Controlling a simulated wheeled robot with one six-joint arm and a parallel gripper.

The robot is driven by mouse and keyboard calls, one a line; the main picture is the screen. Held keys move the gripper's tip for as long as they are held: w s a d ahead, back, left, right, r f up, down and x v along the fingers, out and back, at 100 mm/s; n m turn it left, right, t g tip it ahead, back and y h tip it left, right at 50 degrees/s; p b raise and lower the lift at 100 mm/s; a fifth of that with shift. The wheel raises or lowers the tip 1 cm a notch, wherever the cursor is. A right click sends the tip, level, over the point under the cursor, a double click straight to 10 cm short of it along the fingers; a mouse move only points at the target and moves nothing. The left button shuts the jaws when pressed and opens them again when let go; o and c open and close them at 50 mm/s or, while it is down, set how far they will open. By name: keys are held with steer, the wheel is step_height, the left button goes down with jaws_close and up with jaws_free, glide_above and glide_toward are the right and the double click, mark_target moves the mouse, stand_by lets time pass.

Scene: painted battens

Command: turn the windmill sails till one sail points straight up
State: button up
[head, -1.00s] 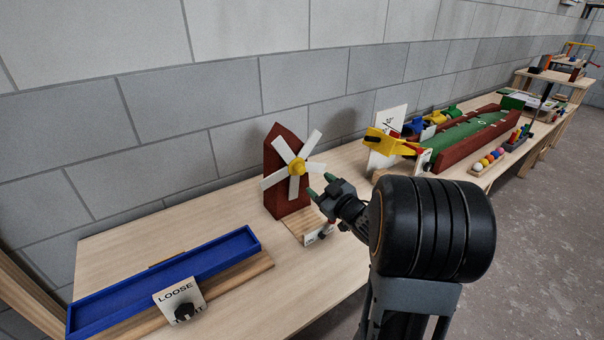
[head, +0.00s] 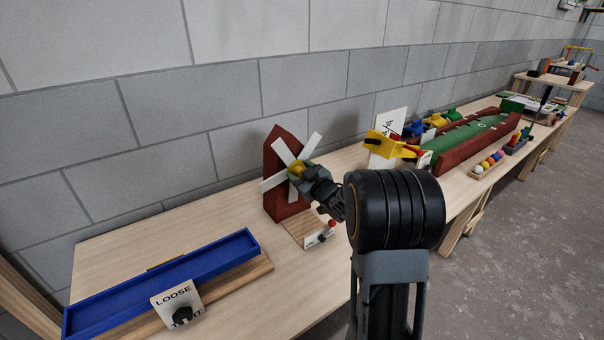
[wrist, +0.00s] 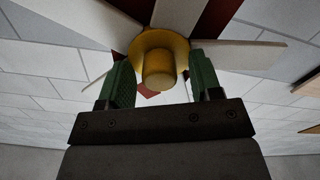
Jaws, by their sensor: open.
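The windmill has a dark red tower (head: 290,212) standing on the bench, with white sails (head: 283,150) and a yellow hub (head: 297,169). In the head view one sail points up and left, one up and right, and one left and slightly down. Neither upper sail stands straight up. In the wrist view the open green fingers (wrist: 161,76) are on either side of the yellow hub knob (wrist: 158,70).
A small base with a label and a red knob (head: 332,224) sits in front of the tower. A blue tray (head: 240,241) and a LOOSE dial plate (head: 176,303) lie to the left. A yellow device (head: 392,145) and a green-topped red board (head: 465,145) stand to the right.

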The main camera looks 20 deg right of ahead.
steer(key=shift+c, duration=0.4)
jaws_close()
